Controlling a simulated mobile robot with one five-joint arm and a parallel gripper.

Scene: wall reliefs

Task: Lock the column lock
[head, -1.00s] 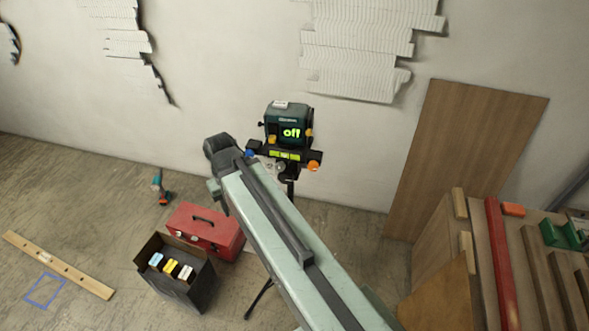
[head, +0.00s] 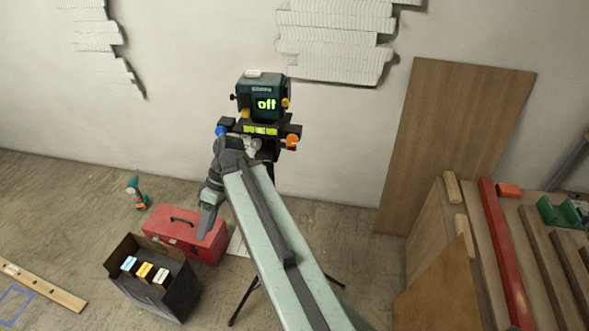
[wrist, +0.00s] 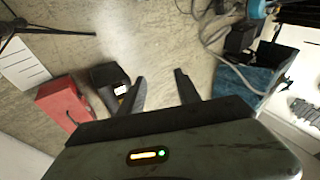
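A dark teal laser device (head: 262,97) with a green "off" display stands on a black tripod head by the wall in the head view. Below it are a green level strip (head: 260,130), a blue knob (head: 221,130) and an orange knob (head: 292,141). My arm hides most of the tripod column; the column lock cannot be made out. My gripper (head: 207,222) points down at the left of the tripod, in front of the red toolbox. In the wrist view my gripper (wrist: 160,90) has its two fingers apart with bare floor between them.
A red toolbox (head: 186,232) and a black box (head: 150,283) with small packs stand left of the tripod legs (head: 243,303). A wooden board (head: 455,140) leans on the wall. A timber rack (head: 500,260) stands at the right.

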